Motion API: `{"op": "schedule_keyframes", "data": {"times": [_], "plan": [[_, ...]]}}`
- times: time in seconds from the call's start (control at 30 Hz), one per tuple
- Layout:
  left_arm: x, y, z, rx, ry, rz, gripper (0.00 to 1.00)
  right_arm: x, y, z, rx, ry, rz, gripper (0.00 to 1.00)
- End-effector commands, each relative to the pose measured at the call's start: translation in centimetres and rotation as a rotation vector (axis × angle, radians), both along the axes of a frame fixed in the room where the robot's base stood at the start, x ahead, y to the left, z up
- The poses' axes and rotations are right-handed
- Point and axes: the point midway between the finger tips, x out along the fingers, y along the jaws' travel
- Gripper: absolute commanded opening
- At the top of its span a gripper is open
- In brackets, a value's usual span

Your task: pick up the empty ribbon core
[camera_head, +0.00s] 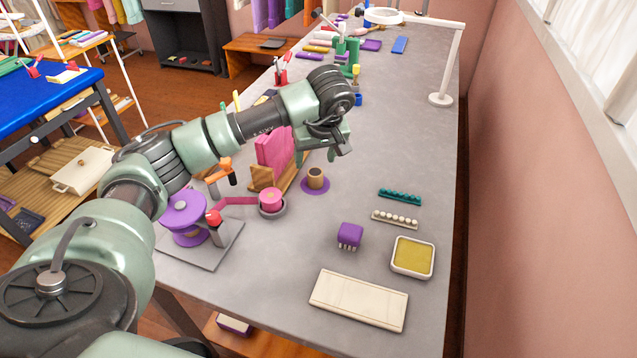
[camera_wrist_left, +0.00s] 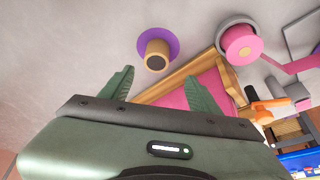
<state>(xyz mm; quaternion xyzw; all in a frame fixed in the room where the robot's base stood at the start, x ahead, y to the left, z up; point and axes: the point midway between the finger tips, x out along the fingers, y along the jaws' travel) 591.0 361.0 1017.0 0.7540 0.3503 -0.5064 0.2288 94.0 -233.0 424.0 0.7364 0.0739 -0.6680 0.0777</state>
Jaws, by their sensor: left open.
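The empty ribbon core (camera_head: 316,177) is a small tan cylinder with a dark centre. It stands upright on a flat purple disc (camera_head: 304,188) on the grey table. In the left wrist view the core (camera_wrist_left: 156,58) shows beyond and between the two green fingers. My left gripper (camera_head: 338,149) is open and empty, above the table and apart from the core. Its fingers also show in the left wrist view (camera_wrist_left: 160,88). My right gripper is in neither view.
A pink ribbon roll (camera_head: 271,199) sits in a grey dish left of the core. A wooden stand with pink boards (camera_head: 274,150) is close behind it. A purple reel (camera_head: 184,214) stands at left. A purple block (camera_head: 350,235) and yellow-filled tray (camera_head: 412,257) lie to the right.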

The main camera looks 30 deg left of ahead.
Motion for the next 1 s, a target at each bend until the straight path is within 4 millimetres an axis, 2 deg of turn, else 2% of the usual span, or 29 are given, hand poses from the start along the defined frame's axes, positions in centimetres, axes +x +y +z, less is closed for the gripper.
{"op": "schedule_keyframes", "data": {"times": [0.03, 0.13, 0.37, 0.53, 0.7, 0.97, 1.0], "plan": [[0.1, 0.0, -0.7, -0.001, -0.004, 0.002, 0.62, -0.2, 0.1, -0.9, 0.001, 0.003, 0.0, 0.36], [0.2, 0.1, -1.3, -0.004, -0.001, 0.003, 0.62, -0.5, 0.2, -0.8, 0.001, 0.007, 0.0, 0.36], [0.8, 0.6, -3.5, -0.006, -0.001, 0.001, 0.62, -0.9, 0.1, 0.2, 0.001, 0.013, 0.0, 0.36], [1.5, 0.6, -5.8, -0.007, 0.001, 0.003, 0.62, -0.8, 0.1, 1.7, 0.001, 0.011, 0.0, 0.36], [2.1, 1.2, -7.8, -0.007, -0.002, 0.002, 0.62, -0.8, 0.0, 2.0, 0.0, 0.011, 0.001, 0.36], [2.2, 1.3, -8.1, -0.006, -0.005, 0.001, 0.62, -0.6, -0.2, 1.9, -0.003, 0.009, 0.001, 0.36], [2.2, 1.3, -8.1, -0.007, -0.005, 0.001, 0.53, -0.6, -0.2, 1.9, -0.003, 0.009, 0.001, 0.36]]}}
